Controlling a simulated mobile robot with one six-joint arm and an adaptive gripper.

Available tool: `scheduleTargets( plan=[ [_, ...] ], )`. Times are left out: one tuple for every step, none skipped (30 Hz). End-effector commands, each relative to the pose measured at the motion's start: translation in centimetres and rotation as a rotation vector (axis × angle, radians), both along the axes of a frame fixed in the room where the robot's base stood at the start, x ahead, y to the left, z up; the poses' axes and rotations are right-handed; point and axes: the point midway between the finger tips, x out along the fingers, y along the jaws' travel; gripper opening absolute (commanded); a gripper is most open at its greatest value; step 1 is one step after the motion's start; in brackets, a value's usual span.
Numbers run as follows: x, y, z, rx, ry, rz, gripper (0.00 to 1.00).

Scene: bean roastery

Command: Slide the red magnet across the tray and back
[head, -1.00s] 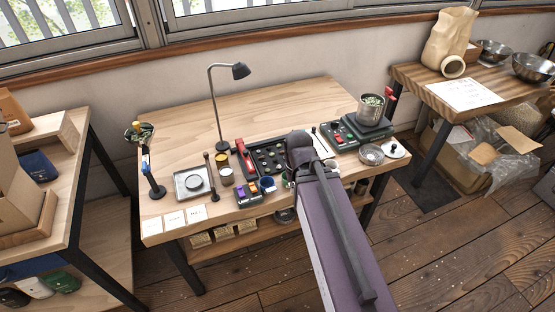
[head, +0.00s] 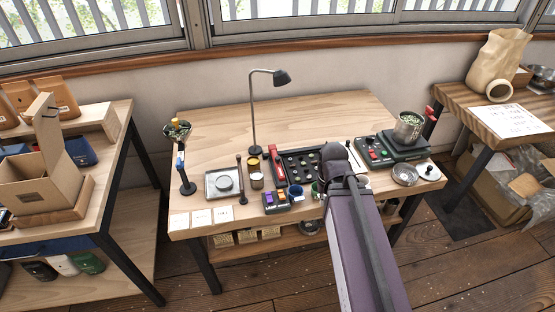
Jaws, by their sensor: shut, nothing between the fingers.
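A black tray (head: 296,181) with rows of round dark pieces lies on the middle of the workbench. A red piece (head: 279,171) shows along its left side; it is too small to tell whether this is the red magnet. A square pale tray (head: 209,194) with a round dish on it lies further left. My arm reaches from the bottom of the picture to the right side of the black tray and covers part of that area. My gripper's fingers are hidden behind the arm.
A small stand (head: 187,186) is at the left, and a scale (head: 404,147) with a metal cup (head: 409,126) at the right. The back of the workbench (head: 340,112) is clear.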

Motion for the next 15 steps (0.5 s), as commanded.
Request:
scheduleTargets(
  plan=[
    [0.00,0.00,0.00,0.000,0.000,0.000,0.00],
    [0.00,0.00,0.00,0.000,0.000,0.000,0.00],
    [0.00,0.00,0.00,0.000,0.000,0.000,0.00],
    [0.00,0.00,0.00,0.000,0.000,0.000,0.00],
    [0.00,0.00,0.00,0.000,0.000,0.000,0.00],
    [0.00,0.00,0.00,0.000,0.000,0.000,0.00],
    [0.00,0.00,0.00,0.000,0.000,0.000,0.00],
    [0.00,0.00,0.00,0.000,0.000,0.000,0.00],
    [0.00,0.00,0.00,0.000,0.000,0.000,0.00],
    [0.00,0.00,0.00,0.000,0.000,0.000,0.09],
    [0.04,0.01,0.01,0.000,0.000,0.001,0.18],
    [0.15,0.03,0.04,0.000,0.000,0.003,0.30],
    [0.31,0.07,0.07,0.000,0.000,0.007,0.39],
    [0.53,0.12,0.12,0.000,0.000,0.013,0.48],
    [0.96,0.23,0.22,0.000,0.000,0.023,0.59]
  ],
)
